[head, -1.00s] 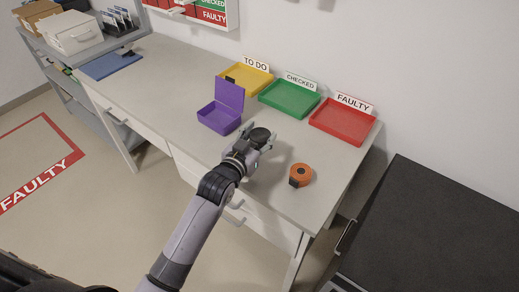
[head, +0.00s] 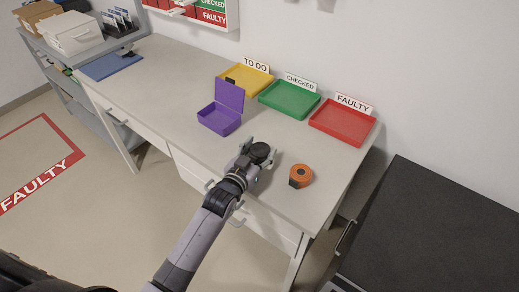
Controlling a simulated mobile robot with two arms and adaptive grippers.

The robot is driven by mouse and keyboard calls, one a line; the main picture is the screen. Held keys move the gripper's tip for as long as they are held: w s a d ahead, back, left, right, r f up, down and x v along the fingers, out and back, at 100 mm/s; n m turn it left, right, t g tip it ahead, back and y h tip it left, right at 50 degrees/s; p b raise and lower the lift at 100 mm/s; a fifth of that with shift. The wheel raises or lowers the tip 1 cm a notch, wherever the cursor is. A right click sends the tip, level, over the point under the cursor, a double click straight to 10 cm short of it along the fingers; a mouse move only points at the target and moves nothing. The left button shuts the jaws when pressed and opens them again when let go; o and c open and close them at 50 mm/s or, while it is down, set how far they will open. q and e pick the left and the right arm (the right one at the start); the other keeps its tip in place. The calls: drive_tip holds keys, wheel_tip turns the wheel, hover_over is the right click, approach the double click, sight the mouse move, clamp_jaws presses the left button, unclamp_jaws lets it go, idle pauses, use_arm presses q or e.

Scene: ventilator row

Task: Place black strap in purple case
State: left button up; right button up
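The black strap (head: 261,151) looks like a small dark roll. It sits between the fingers of my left gripper (head: 259,153), which appears shut on it, over the front part of the bench. The contact is small in the picture and partly hidden by the hand. The purple case (head: 219,121) stands on the bench to the left of and behind the gripper. Its lid (head: 230,95) is up and its inside looks empty. The gripper and strap are apart from the case. My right gripper is not in view.
An orange round item (head: 300,174) lies right of my gripper. Yellow (head: 247,80), green (head: 289,99) and red (head: 343,122) trays line the wall. A blue mat (head: 111,65) lies far left. The bench (head: 172,88) is clear left of the case.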

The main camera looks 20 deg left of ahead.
use_arm(q)
drive_tip(key=shift+o, duration=1.3)
